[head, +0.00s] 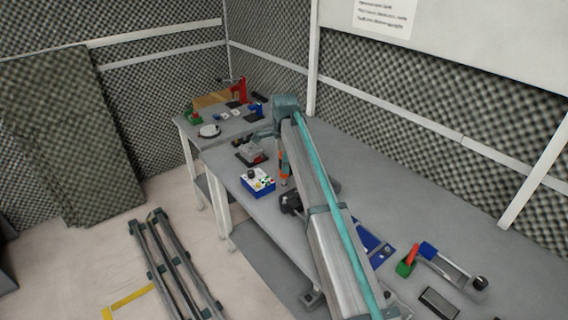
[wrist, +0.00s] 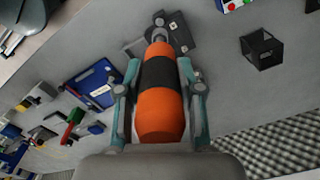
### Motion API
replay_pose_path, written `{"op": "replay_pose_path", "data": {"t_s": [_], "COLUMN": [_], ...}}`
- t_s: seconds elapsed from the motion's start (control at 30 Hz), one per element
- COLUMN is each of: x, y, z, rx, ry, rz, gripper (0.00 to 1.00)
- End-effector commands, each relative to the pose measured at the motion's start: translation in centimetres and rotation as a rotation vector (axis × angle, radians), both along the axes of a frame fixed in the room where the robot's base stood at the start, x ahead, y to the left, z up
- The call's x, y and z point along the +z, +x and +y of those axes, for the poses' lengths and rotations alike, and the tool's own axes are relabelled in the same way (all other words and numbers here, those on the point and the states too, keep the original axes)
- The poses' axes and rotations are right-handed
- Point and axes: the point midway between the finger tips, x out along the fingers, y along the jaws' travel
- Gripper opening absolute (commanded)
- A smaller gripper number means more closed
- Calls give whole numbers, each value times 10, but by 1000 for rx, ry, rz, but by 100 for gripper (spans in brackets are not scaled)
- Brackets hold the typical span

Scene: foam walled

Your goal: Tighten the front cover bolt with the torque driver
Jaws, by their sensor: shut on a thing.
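My gripper (wrist: 159,75) is shut on the torque driver (wrist: 160,108), an orange tool with a black band. The driver lies between the two teal fingers, and its grey tip points away from my wrist. In the head view the orange driver (head: 284,168) hangs over the bench beyond my arm, partly hidden by it. In the wrist view a dark grey block (wrist: 180,34) lies beyond and beside the tip. I cannot tell whether the tip touches it. I cannot make out the front cover bolt in either view.
A blue and white button box (head: 257,181) stands near the bench's left edge. A blue tray (wrist: 92,88) and red, green and blue handled items (head: 408,260) lie on the right part. A black open box (wrist: 262,48) stands apart. The bench's back right is clear.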

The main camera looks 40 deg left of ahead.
Motion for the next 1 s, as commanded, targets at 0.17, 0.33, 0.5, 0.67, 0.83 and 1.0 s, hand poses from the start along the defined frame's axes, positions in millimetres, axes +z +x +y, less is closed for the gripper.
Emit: {"op": "replay_pose_path", "data": {"t_s": [0.17, 0.33, 0.5, 0.67, 0.83, 1.0], "x": [-7, -20, -35, -47, -56, -58], "y": [0, 0, 0, 0, 0, 0], "z": [0, 0, 0, 0, 0, 0], "rx": [0, 0, 0, 0, 0, 0], "ry": [0, 0, -1, 0, 1, 1], "rz": [0, 0, 1, 0, -1, -1], "gripper": [0, 0, 0, 0, 0, 0]}}
